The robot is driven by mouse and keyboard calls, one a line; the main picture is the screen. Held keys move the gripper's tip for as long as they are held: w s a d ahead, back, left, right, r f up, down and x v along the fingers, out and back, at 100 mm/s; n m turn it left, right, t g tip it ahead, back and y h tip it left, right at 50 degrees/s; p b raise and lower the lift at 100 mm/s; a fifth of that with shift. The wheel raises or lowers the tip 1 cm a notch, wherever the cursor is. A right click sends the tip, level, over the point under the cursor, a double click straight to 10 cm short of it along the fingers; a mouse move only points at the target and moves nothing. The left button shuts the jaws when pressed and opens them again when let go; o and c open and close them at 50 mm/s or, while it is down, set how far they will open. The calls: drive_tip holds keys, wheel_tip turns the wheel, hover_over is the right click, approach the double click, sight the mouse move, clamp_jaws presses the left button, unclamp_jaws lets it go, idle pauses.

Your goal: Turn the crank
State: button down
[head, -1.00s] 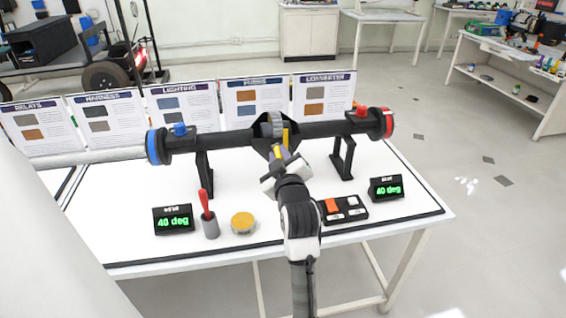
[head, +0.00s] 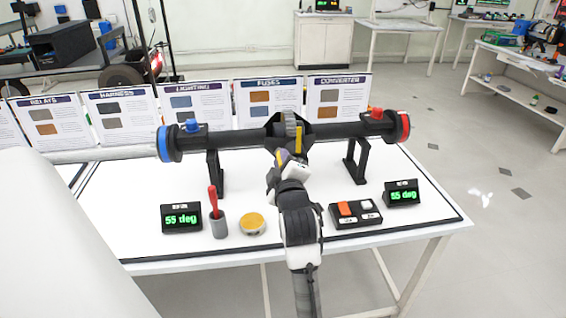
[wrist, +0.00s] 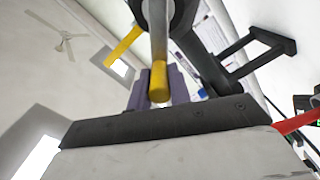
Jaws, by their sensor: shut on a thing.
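The axle assembly (head: 345,131) is a black horizontal tube on two black stands, with a blue end at left and a red end at right. A toothed grey wheel (head: 290,124) sits in its middle housing. A yellow strip (head: 298,139) stands upright at this housing; a yellow strip (wrist: 123,46) also shows in the wrist view. The crank handle, with a yellow end (wrist: 158,80) on a grey shaft, lies between the purple fingers of my gripper (wrist: 161,88). My gripper (head: 282,158) is shut on it in front of the housing. Both displays (head: 181,219) (head: 402,194) read 55 deg.
Printed panels (head: 265,101) line the back.

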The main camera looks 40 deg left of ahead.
drive_tip(key=c, duration=1.3)
unclamp_jaws()
drive_tip(key=shift+a, duration=0.1)
drive_tip(key=p+v, duration=0.3)
drive_tip(key=v, duration=0.8)
drive_tip(key=shift+s+r, duration=0.25)
drive_tip(key=shift+d+p, duration=0.25)
drive_tip(key=shift+p, duration=0.25)
